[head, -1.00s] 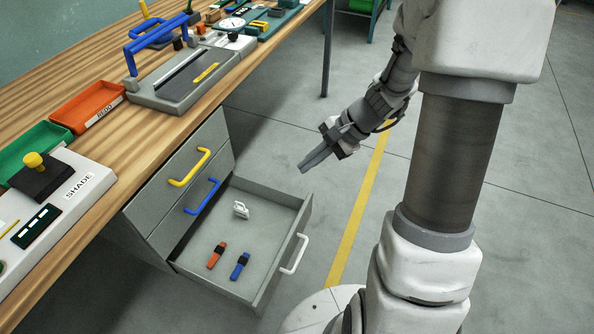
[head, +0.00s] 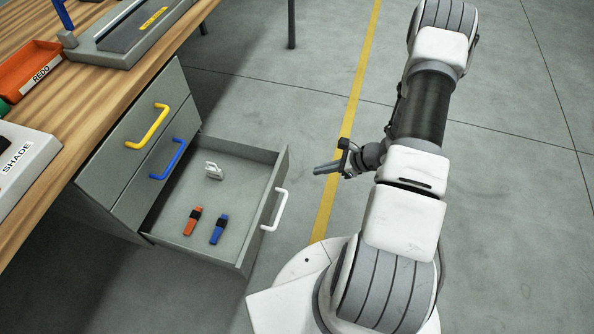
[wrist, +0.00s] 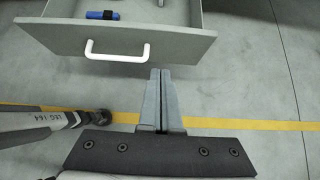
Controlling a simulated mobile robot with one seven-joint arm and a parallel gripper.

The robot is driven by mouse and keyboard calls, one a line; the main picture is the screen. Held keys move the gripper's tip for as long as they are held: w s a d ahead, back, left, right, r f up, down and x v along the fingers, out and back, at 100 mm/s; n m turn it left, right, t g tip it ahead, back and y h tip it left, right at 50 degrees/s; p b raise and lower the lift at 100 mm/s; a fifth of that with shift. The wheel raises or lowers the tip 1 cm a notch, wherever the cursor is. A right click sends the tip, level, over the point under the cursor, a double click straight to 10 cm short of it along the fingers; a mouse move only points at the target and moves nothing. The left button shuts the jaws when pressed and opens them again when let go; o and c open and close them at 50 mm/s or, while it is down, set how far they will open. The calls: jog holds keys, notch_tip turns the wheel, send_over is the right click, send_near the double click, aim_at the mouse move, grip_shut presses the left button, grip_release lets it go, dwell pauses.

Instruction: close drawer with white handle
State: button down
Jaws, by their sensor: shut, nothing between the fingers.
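The drawer with the white handle is the lowest one, and it stands pulled far out of the grey cabinet; its front panel (head: 258,222) faces right. The white handle (head: 275,210) is on that front. In the wrist view the drawer front (wrist: 185,46) spans the top, with the white handle (wrist: 117,57) left of centre. My gripper (head: 318,171) is shut and empty, to the right of the handle and apart from it. In the wrist view my gripper's fingers (wrist: 160,75) lie together and point towards the drawer front, right of the handle.
The drawer holds an orange-and-black item (head: 193,221), a blue-and-black item (head: 219,229) and a small white item (head: 213,170). Shut drawers above have a yellow handle (head: 147,127) and a blue handle (head: 168,159). The wooden bench (head: 62,108) stands above.

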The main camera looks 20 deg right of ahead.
aim_at(277, 174)
jog(key=b+x, duration=0.1)
jog(key=x, duration=0.3)
jog(key=r+b+x, duration=0.1)
jog(key=x, duration=0.3)
jog(key=w+a+b+x, duration=0.1)
jog(key=x, duration=0.3)
jog(key=shift+a+r, duration=0.15)
jog(key=shift+r, duration=0.1)
jog(key=shift+w+a, duration=0.25)
jog(key=shift+a, duration=0.1)
jog(key=shift+r, duration=0.1)
jog(key=shift+a, duration=0.1)
